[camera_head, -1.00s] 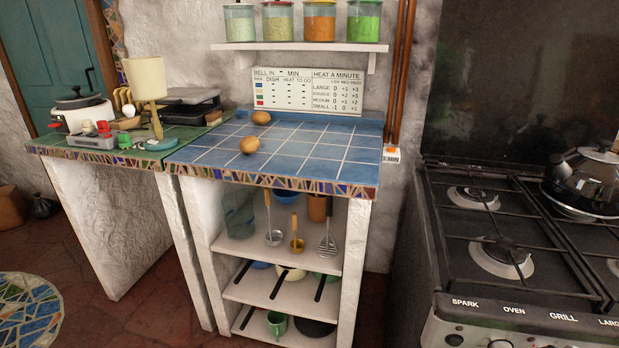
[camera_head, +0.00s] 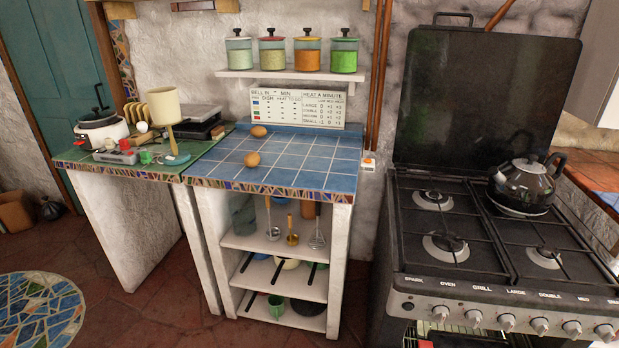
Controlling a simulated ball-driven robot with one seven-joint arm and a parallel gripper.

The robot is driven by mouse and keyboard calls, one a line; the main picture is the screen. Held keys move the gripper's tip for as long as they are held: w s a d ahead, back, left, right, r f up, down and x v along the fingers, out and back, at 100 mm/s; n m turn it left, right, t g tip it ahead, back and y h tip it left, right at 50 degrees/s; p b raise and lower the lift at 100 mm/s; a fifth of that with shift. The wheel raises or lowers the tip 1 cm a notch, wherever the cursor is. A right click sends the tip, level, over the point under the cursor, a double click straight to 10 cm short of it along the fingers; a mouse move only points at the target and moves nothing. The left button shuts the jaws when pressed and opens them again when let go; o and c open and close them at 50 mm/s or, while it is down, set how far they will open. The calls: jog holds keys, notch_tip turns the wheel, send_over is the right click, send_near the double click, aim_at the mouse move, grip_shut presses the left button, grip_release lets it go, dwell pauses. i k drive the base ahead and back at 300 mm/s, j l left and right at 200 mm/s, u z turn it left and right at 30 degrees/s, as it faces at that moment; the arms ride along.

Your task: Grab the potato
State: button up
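Two small brown, rounded potato-like objects lie on the blue tiled counter (camera_head: 310,170). The nearer potato (camera_head: 252,159) sits on the left part of the tiles. The other potato (camera_head: 259,131) lies farther back, close to the raised blue back edge. They are apart from each other, and nothing covers them. My gripper is not in view.
A cream lamp (camera_head: 167,113), a white pot (camera_head: 101,128) and small items crowd the green counter (camera_head: 75,156) at left. A black stove (camera_head: 460,235) with a kettle (camera_head: 525,186) stands at right. Jars (camera_head: 306,52) line a shelf above. The blue counter's right side is clear.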

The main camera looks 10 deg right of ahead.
aim_at(251, 160)
jog(key=i+j+z, duration=0.1)
jog(key=j, duration=0.5)
jog(key=i+j, duration=0.15)
jog(key=j, duration=0.4)
jog(key=i+j+z, duration=0.15)
jog(key=j, duration=0.45)
jog(key=j+z, duration=0.1)
jog(key=j, duration=0.5)
